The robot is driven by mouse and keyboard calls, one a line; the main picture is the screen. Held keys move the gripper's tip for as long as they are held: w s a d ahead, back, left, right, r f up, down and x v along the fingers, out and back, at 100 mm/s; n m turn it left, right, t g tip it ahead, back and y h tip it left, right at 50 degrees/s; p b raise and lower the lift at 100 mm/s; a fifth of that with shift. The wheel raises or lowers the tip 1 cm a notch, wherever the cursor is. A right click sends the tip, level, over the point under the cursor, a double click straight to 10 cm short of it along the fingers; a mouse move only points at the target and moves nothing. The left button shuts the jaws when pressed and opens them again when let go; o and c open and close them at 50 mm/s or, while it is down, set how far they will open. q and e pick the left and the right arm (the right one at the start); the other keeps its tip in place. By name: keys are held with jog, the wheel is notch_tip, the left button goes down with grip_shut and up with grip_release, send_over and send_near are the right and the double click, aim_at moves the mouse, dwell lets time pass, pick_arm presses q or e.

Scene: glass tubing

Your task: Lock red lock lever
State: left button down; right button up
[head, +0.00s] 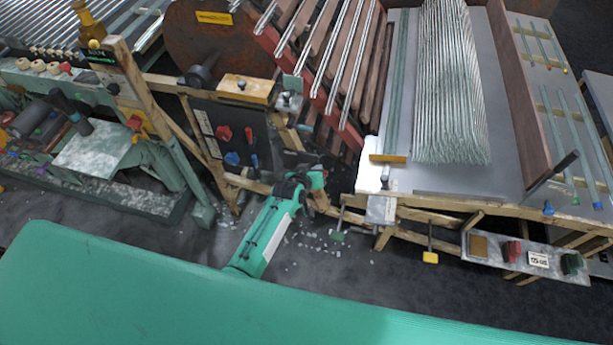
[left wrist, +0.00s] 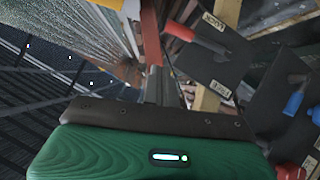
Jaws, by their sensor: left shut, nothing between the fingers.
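The red lock lever (left wrist: 193,36) shows in the left wrist view, to the upper right of my fingertips. It is tilted on a dark panel with a LOCK label (left wrist: 214,21) at its upper end and a FREE label (left wrist: 220,89) lower down. In the head view a small red lever (head: 248,133) shows on the dark panel. My left gripper (left wrist: 158,78) is shut and empty, with a visible gap to the red handle. In the head view my left gripper (head: 298,180) is right of and below that panel; its fingertips are hard to make out. My right gripper is not in view.
A blue lever (left wrist: 296,98) and a red knob (left wrist: 290,171) sit close on the right in the wrist view. A red rail frame (head: 318,95) rises behind my gripper. The table of glass tubes (head: 508,60) stands right. Dark floor lies below.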

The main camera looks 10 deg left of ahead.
pick_arm(q)
jog(key=d+v, duration=0.1)
jog(key=v, duration=0.6)
jog(key=shift+s+r+b, duration=0.2)
jog(key=shift+r+b, duration=0.1)
jog(key=shift+b, duration=0.05)
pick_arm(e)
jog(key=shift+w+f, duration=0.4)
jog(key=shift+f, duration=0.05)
pick_arm(q)
jog(key=shift+a, duration=0.2)
jog(key=s+a+f+m+g+y, duration=0.1)
jog(key=s+a+f+g, duration=0.15)
jog(key=s+f, duration=0.85)
jog(key=s+a+f+m+g, duration=0.1)
jog(key=s+a+f+g, duration=0.15)
jog(key=s+f, duration=0.85)
jog(key=s+a+f+g, duration=0.1)
jog(key=s+a+f, duration=0.2)
jog(key=s+f, duration=0.3)
jog(key=s+a+f+m+g+y, duration=0.1)
jog(key=s+f, duration=0.5)
jog(key=s, duration=0.7)
jog(key=s+a+f+m+g+y, duration=0.1)
jog(key=s+a+f+g, duration=0.2)
jog(key=s+a+f, duration=0.3)
jog(key=s+f, duration=0.1)
jog(key=s, duration=0.2)
jog(key=shift+s, duration=0.2)
